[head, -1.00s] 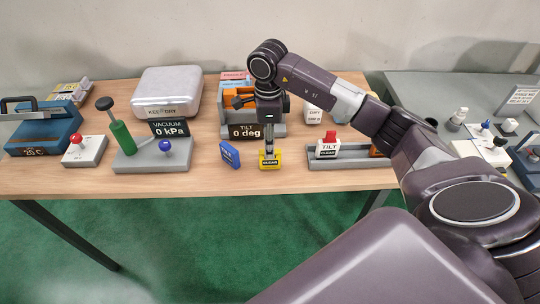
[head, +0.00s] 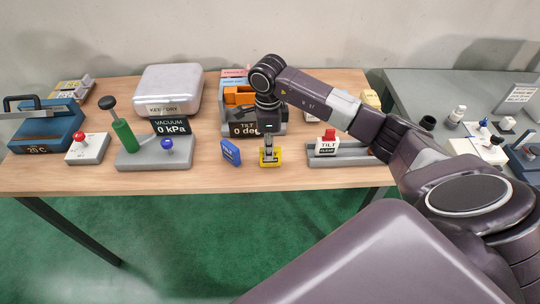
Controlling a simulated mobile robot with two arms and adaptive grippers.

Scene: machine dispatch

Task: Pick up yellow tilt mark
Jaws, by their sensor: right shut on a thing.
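The yellow tilt mark (head: 270,163) is a small yellow block with a dark label face, standing near the front middle of the wooden table. My right gripper (head: 269,153) points straight down over it, with its fingers shut on the mark. The mark appears to be at table height; I cannot tell whether it touches the top. The fingers hide part of the mark's upper side. My left gripper is not in view.
A blue mark (head: 231,152) stands just left of the yellow one. A grey tray (head: 345,160) with a white, red-topped TILT piece (head: 328,145) is to the right. The vacuum stand (head: 150,158) is left.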

